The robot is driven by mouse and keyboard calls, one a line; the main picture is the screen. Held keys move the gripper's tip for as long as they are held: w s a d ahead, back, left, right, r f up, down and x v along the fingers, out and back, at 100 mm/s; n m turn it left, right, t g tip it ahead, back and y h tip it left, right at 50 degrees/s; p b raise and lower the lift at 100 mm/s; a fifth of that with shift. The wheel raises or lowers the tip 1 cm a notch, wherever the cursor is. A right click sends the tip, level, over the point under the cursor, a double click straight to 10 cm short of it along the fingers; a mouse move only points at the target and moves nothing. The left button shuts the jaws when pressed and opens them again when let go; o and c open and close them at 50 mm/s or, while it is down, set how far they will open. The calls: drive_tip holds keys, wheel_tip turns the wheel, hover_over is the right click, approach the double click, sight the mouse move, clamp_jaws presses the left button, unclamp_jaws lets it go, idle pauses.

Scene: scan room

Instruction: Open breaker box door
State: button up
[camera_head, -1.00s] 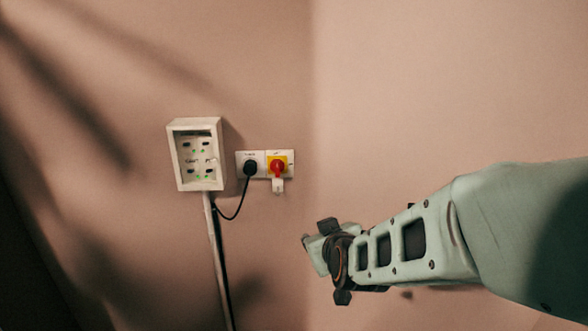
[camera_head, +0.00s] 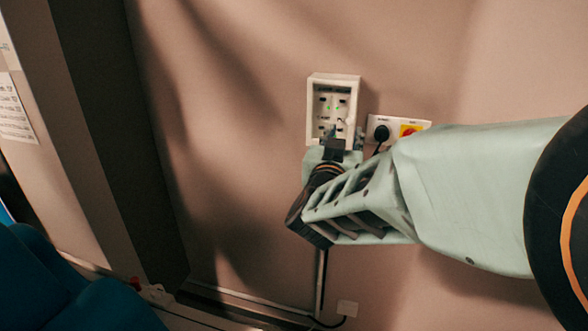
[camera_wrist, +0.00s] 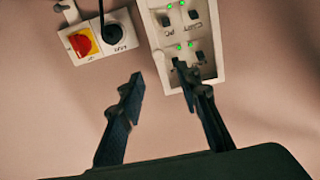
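The breaker box (camera_head: 333,100) is a white wall box with dark switches and green lights on its front. In the wrist view the breaker box (camera_wrist: 186,38) is at the upper right, its panel turned upside down. My gripper (camera_wrist: 158,88) is open, with two dark fingers apart and nothing between them. In that view one finger overlaps the panel's near end and the other lies over bare wall beside the box. In the head view my gripper (camera_head: 338,147) is in front of the box's lower part. I cannot tell if it touches. The door itself is not clearly distinguishable.
A socket plate with a black plug (camera_head: 381,133) and a red and yellow rotary switch (camera_head: 409,130) are right of the box, partly behind my arm. A conduit (camera_head: 321,280) runs down below. Blue seating (camera_head: 60,290) is at the lower left.

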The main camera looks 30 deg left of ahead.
sight(349, 122)
drive_tip(key=x, duration=0.8)
drive_tip(key=shift+d+f, duration=0.1)
drive_tip(key=shift+f, duration=0.25)
drive_tip(key=shift+s, duration=0.1)
drive_tip(key=shift+c, duration=0.4)
clamp_jaws()
